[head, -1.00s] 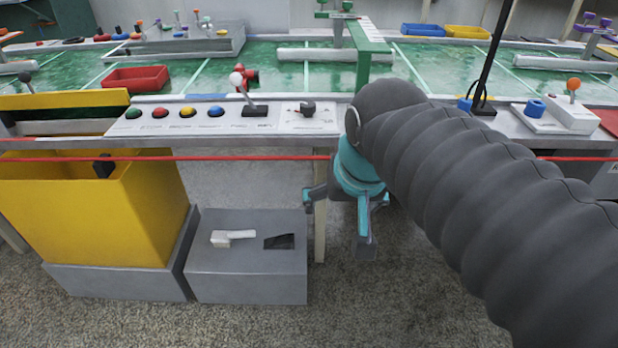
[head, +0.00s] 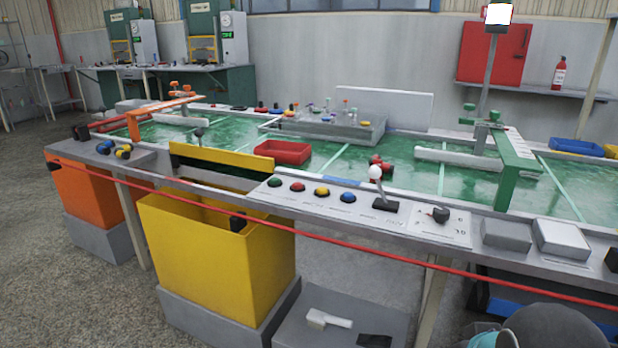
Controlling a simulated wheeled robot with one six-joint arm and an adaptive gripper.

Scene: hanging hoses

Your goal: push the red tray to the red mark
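The red tray (head: 283,151), a shallow open box, sits on the green table surface (head: 350,180) just behind the yellow-topped barrier (head: 222,160). A white line crosses the green to its right. I cannot make out a red mark on the table. Only a small teal part of my gripper (head: 490,339) shows at the bottom edge, right of centre, well below and in front of the table. Its fingertips are not clearly visible, so its opening cannot be told. The gripper is far from the tray.
A red cord (head: 345,242) runs along the table's front, above a yellow bin (head: 215,255) and an orange bin (head: 92,205). A control panel with coloured buttons and a white-knobbed lever (head: 376,172) lines the front edge. A green gate (head: 515,160) stands at right.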

